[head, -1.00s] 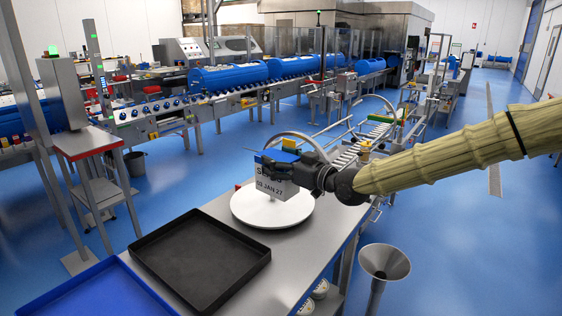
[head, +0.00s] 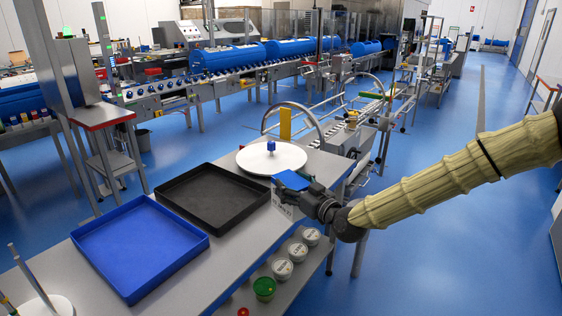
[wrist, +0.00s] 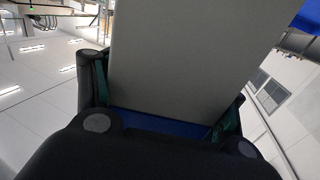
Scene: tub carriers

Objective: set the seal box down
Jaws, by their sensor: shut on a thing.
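The seal box (head: 284,211) is a pale grey block with dark print on its side, mostly hidden behind my gripper in the head view. My gripper (head: 292,192) is shut on it, near the table's right edge, right of the black tray. In the wrist view the box (wrist: 187,55) shows as a large plain grey face between my fingers (wrist: 165,110). A blue piece (head: 291,180) lies at the top of the gripper and box; I cannot tell which it belongs to. The gap between box and table is not clear.
On the steel table (head: 205,268) are a black tray (head: 262,198), a blue tray (head: 203,243) and a white round disc (head: 298,158) with a small blue knob (head: 271,147). Both trays look empty. Several lidded tubs (head: 283,269) sit on a shelf below the right edge.

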